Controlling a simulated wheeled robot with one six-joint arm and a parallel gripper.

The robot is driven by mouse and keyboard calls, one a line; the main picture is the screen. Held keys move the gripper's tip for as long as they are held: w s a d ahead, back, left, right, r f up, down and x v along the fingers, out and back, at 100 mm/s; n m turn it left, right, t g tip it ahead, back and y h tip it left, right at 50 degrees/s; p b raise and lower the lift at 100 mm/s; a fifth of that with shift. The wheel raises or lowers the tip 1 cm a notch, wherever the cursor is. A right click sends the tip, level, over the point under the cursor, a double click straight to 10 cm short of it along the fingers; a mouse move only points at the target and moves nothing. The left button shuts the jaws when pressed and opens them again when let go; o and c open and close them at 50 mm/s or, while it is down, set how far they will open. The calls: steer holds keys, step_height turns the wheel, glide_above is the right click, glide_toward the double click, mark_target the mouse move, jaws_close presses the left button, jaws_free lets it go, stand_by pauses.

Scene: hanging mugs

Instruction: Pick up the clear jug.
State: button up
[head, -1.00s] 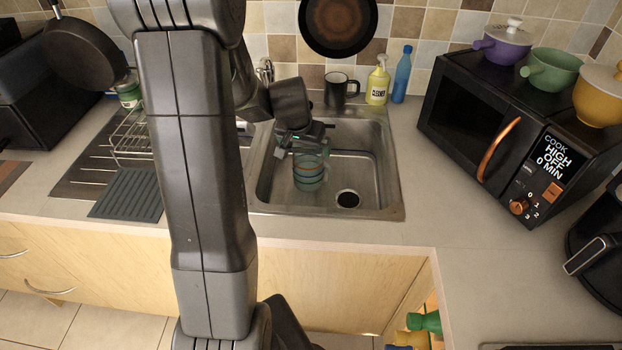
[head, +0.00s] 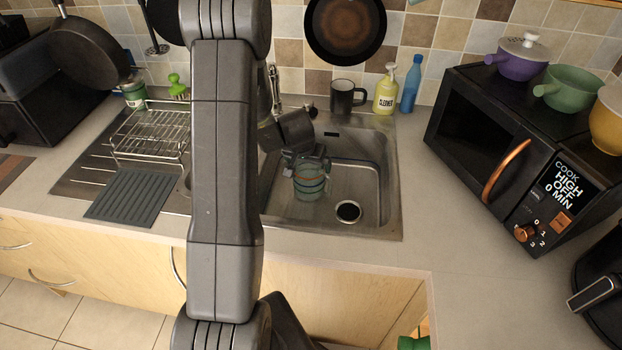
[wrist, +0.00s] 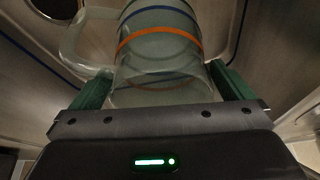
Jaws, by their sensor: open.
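The clear jug (head: 309,182) stands in the sink, a see-through greenish vessel with blue and orange bands. In the wrist view the jug (wrist: 158,45) fills the upper middle, with its handle on the left. My gripper (head: 306,158) is down in the sink at the jug. In the wrist view my gripper (wrist: 165,88) is open, with one green finger on each side of the jug. I cannot tell whether either finger touches it.
The sink (head: 392,190) has steep walls around the jug and a dark drain (head: 348,212). A black mug (head: 345,97), a yellow cleaner bottle (head: 385,92) and a blue bottle (head: 410,85) stand behind it. A wire rack (head: 150,135) is left, a microwave (head: 500,150) right.

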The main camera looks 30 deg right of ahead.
steer(key=shift+x, duration=1.05)
